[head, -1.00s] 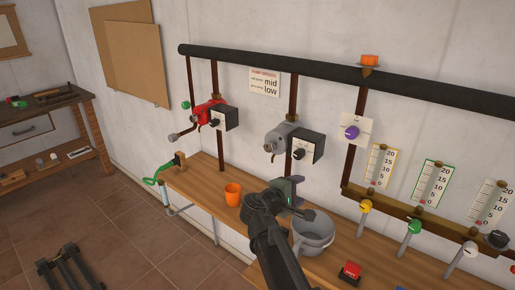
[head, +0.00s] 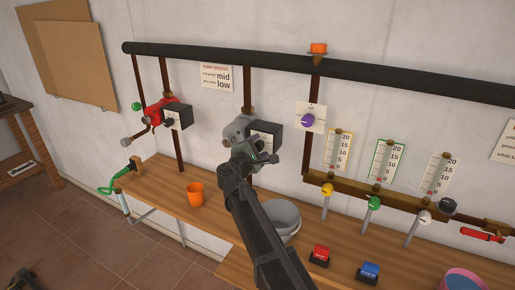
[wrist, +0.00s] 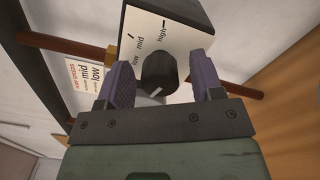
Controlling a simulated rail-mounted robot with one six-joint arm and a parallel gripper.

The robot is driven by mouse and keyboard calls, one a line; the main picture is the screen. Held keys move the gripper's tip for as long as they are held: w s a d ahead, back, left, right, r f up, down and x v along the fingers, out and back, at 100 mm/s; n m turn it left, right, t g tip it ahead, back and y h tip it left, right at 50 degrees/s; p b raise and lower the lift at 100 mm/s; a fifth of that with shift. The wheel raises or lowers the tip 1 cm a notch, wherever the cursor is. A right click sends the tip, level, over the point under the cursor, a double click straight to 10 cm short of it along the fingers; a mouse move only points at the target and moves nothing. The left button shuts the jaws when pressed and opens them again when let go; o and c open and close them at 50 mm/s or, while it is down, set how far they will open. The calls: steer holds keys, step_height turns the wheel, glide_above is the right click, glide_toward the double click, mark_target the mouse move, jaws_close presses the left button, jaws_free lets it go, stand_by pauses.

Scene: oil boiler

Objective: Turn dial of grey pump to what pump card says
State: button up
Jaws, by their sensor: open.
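The grey pump (head: 238,130) hangs on its pipe, with a dark box (head: 264,134) at its right. In the wrist view, the box's white face (wrist: 152,40) reads low, mid and high around a dark dial (wrist: 160,68). A pale mark shows on the dial's near edge; I cannot tell which label it points to. My gripper (head: 258,158) is open, its purple fingers on either side of the dial, with no clear contact. The pump card (head: 217,77) shows "mid" above "low"; its small print seems to put low beside the grey pump.
The red pump (head: 160,113) with its own box is to the left. An orange cup (head: 195,194) and a grey pot (head: 284,218) stand on the bench (head: 165,190) below. A purple knob (head: 307,120) and several gauges are to the right.

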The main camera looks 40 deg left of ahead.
steer(key=c, duration=0.9)
steer(key=shift+m, duration=0.4)
steer(key=m, duration=0.4)
steer(key=shift+m, duration=2.5)
steer(key=o, duration=0.9)
